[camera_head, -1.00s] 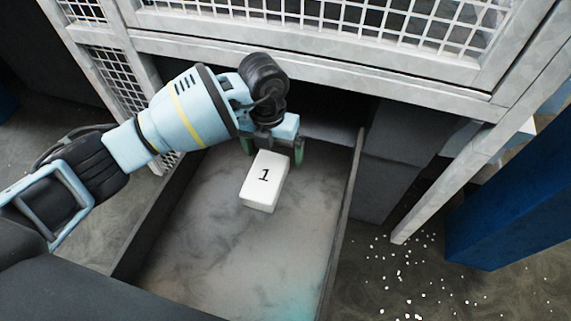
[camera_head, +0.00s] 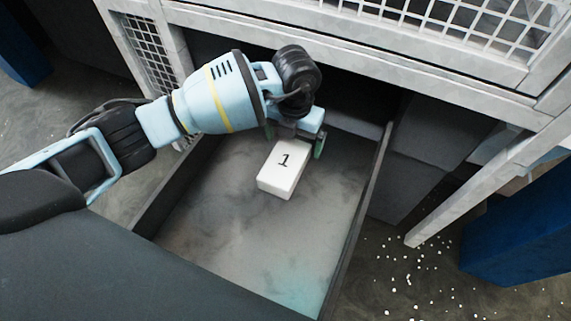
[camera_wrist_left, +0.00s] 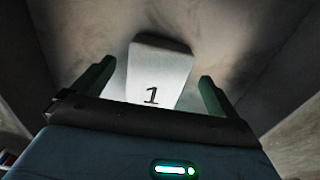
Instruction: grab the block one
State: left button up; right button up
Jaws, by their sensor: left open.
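The white block marked "1" (camera_head: 284,170) lies on the floor of the grey tray (camera_head: 225,225), near its far end. My left gripper (camera_head: 296,143) is open at the block's far end. In the left wrist view the block (camera_wrist_left: 158,75) shows between the two green fingers of the gripper (camera_wrist_left: 158,88), with a gap on each side. My right gripper is not in view.
The tray has raised dark side walls (camera_head: 355,220). A metal frame with white mesh (camera_head: 460,40) stands over the tray's far end. A blue post (camera_head: 520,230) and scattered white foam bits (camera_head: 410,265) are at the right.

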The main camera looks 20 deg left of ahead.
aim_at(292, 147)
pick_arm(q)
notch_tip(292, 147, down, 4)
jog(key=shift+r+b, duration=0.1)
jog(key=shift+b, duration=0.4)
jog(key=shift+c, duration=0.2)
jog(key=c, duration=1)
jog(key=shift+r, duration=0.1)
jog(key=shift+r, duration=0.1)
